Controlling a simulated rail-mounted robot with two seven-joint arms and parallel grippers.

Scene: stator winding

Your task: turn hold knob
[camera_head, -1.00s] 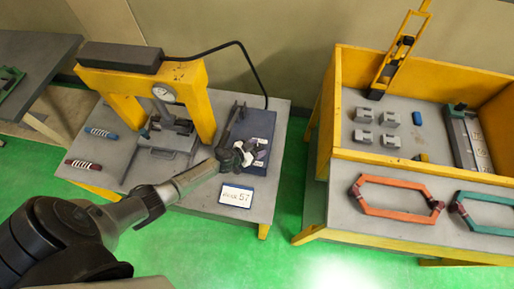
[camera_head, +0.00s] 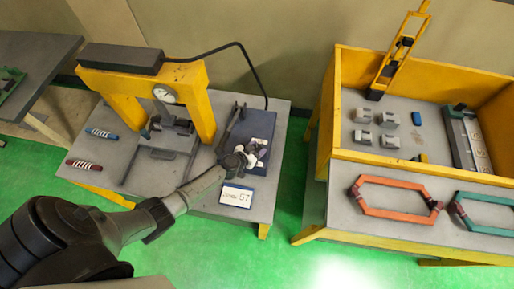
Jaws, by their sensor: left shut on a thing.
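A dark blue panel (camera_head: 262,124) lies on the right part of the grey press table. My left arm reaches in from the lower left, and my left gripper (camera_head: 242,157) is at the panel's lower part. The gripper is shut on a small part there, which I take to be the hold knob; the hand hides it, so its angle cannot be told. Small pale parts show just right of the fingers. My right gripper is not in view.
A yellow press frame (camera_head: 205,98) with a round gauge (camera_head: 164,94) stands left of the panel. A white label card (camera_head: 236,196) lies at the table's front. A yellow-walled bench (camera_head: 336,110) with several grey blocks stands right, across a green floor gap.

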